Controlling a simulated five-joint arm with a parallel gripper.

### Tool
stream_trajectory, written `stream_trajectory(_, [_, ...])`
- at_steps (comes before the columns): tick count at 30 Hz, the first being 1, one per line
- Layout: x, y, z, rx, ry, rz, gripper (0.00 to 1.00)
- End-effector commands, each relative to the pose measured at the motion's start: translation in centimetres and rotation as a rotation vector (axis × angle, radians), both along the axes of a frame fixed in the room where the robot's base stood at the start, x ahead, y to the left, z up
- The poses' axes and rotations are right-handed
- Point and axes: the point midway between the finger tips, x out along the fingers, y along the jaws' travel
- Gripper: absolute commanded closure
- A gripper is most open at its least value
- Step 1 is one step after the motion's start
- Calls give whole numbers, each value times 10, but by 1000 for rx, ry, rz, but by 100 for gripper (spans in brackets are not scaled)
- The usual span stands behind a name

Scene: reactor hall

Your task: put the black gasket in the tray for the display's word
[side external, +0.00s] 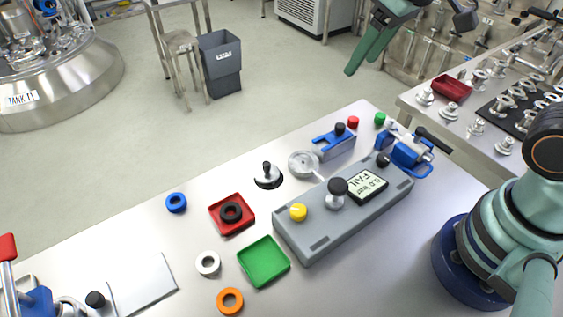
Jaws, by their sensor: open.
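The black gasket (231,211) lies flat inside the red tray (217,226) on the bench. The green tray (264,262) is empty, in front of it and to the right. The display (367,187) on the grey instrument box (318,237) shows the word FAIL, with a smaller pressure reading under it. My gripper (360,60) is at the top of the view, raised well away from both trays. Its green fingers are open, with nothing seen between them. Part of it is cut off by the top edge.
Blue (176,203), white (208,263) and orange (230,301) rings lie around the trays. A black-knobbed fitting (267,176) and a round metal part (304,164) stand behind the box. Blue clamps (334,142) are at the back right. The bench's left middle is clear.

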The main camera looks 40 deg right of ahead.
Motion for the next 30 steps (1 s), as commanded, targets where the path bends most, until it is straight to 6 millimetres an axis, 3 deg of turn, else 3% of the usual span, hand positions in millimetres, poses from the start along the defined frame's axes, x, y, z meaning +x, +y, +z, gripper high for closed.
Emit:
stream_trajectory(3, [-19, -28, 0, 9, -57, -87, 34])
stream_trajectory(9, [-37, -50, -6, 14, -105, -165, 34])
stream_trajectory(30, [-39, -53, -7, 15, -111, -175, 34])
